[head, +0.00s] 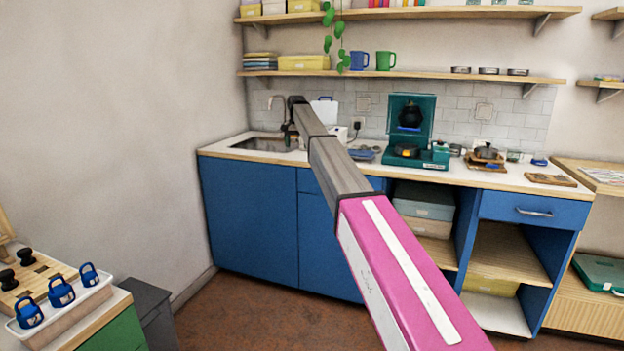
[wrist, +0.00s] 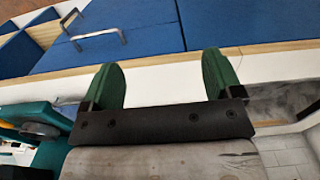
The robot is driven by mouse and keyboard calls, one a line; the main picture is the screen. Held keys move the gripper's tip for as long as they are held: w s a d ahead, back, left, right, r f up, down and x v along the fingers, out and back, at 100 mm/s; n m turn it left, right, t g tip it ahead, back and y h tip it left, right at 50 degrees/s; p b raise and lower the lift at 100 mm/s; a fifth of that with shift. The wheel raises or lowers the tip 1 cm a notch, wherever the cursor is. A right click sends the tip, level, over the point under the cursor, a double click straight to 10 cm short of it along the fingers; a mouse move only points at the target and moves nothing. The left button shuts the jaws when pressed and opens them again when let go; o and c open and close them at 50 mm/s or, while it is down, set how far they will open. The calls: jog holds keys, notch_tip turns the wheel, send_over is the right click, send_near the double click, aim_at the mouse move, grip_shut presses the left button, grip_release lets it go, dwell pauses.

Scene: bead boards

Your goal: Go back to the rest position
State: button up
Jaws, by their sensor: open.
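My gripper (wrist: 160,68) shows in the wrist view with two green fingers spread wide apart. It is open, and nothing is between the fingers. The blue cabinet front (wrist: 130,30) and the pale countertop edge lie beyond the fingertips. In the head view my arm stretches out from the lower right toward the sink (head: 265,144). Its dark far end is over the counter close to the faucet, and the fingers are too small there to make out.
The countertop (head: 455,173) carries a teal stove unit (head: 408,120) with a dark pot, right of my arm's end. Shelves (head: 420,76) hang above. At lower left, a white tray (head: 70,308) holds blue handled pieces (head: 61,292). The brown floor (head: 245,318) in front is clear.

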jog(key=s+d+f+n, duration=0.1)
jog(key=s+d+f, duration=0.7)
jog(key=s+f, duration=0.5)
jog(key=s+d+f+n, duration=0.1)
jog(key=s+d+f, duration=0.75)
jog(key=f, duration=0.65)
jog(key=s+d+f, duration=0.3)
jog(key=s+f, duration=0.1)
jog(key=s, duration=0.6)
jog(key=s+d+f+n, duration=0.1)
jog(key=s+d+f, duration=0.2)
jog(key=s, duration=0.8)
jog(key=s+d+f, duration=0.3)
jog(key=s+f, duration=0.3)
jog(key=s, duration=0.5)
jog(key=shift+f+n, duration=0.4)
